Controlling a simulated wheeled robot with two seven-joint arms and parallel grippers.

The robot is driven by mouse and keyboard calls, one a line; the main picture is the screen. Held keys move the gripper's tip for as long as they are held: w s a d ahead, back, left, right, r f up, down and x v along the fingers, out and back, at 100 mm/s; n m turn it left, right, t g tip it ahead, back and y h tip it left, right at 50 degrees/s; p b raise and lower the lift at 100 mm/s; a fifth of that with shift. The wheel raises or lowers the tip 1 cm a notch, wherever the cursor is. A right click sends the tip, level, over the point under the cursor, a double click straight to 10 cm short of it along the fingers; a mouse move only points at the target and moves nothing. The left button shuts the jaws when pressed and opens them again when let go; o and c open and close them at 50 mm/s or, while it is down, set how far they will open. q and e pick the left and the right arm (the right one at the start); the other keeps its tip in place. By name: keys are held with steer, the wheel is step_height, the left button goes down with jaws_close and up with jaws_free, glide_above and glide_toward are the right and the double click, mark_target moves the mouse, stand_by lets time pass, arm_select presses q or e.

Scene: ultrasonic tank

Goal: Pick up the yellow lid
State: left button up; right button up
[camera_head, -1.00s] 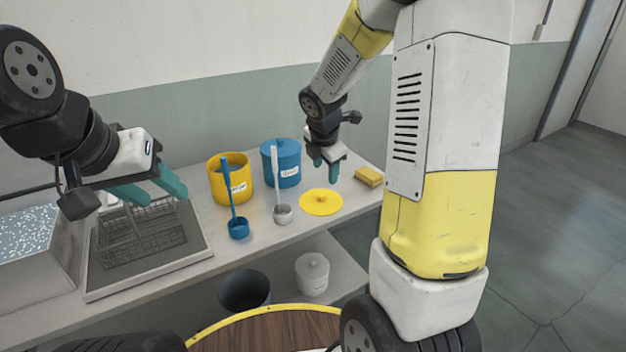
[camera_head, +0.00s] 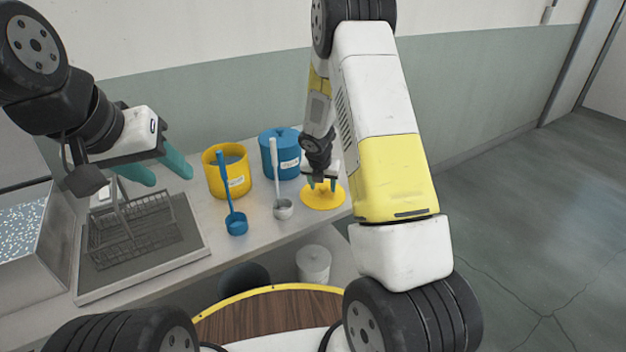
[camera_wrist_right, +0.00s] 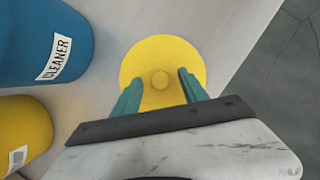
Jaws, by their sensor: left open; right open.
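The yellow lid (camera_head: 318,198) is a flat disc with a small round knob, lying on the bench to the right of the ladles. It also shows in the right wrist view (camera_wrist_right: 148,58). My right gripper (camera_head: 321,185) is open just above the lid. In the right wrist view its teal fingertips (camera_wrist_right: 157,80) stand on either side of the knob; I cannot tell whether they touch the lid. My left gripper (camera_head: 163,172) is open and empty, above the wire basket at the left.
A blue canister (camera_head: 283,168), labelled CLEANER in the wrist view, and an open yellow canister (camera_head: 215,180) stand left of the lid. A blue ladle (camera_head: 236,222) and a grey ladle (camera_head: 283,209) are in front. A wire basket (camera_head: 140,222) sits on a tray at the left.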

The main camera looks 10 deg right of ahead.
steer(key=shift+f, duration=0.3)
jaws_close()
steer(key=shift+r, duration=0.15)
